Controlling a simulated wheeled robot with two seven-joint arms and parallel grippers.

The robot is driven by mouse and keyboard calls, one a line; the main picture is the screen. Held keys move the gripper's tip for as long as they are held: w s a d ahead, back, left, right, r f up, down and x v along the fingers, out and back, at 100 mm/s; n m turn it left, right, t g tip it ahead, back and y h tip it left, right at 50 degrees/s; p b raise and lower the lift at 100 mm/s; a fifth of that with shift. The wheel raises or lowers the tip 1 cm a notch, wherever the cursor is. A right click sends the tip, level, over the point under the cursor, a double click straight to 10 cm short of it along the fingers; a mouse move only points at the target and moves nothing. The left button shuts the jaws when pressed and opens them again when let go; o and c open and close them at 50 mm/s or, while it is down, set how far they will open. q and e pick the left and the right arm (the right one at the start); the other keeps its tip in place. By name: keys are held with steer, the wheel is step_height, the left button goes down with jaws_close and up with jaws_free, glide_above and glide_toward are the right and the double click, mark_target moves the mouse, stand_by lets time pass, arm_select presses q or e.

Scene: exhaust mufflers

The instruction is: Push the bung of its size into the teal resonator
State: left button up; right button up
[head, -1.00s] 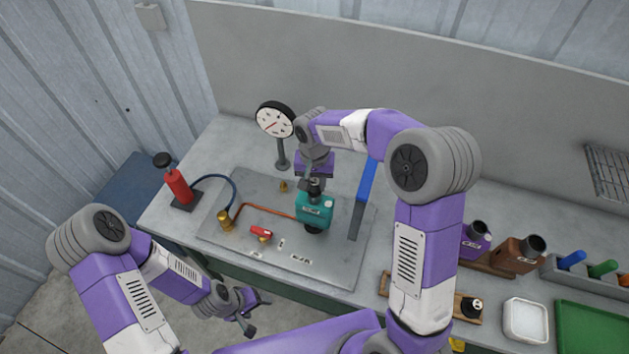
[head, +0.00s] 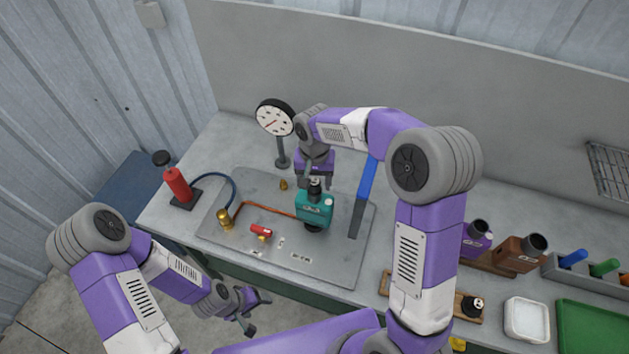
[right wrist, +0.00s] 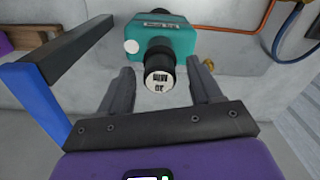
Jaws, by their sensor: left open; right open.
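The teal resonator (head: 314,205) stands on the metal plate, with a black neck on top and a small white round spot on its body. It also shows in the right wrist view (right wrist: 165,40). A dark bung (right wrist: 158,83) with a white, marked end face sits at the neck's mouth; how deep it sits I cannot tell. My right gripper (right wrist: 161,80) is open, its fingers on either side of the bung and apart from it. My left gripper (head: 257,311) is open and empty, low before the bench.
A blue-handled lever (head: 364,188) stands right of the resonator. A dial gauge (head: 275,119), red pump (head: 178,185) and red valve (head: 261,231) are around the plate. A wooden board (head: 440,302) with a black bung (head: 473,306), other mufflers (head: 519,254) and a white dish (head: 527,320) lie right.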

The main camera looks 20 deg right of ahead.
step_height(320, 180, up, 7)
steer(key=shift+f, duration=0.1)
stand_by(0.7)
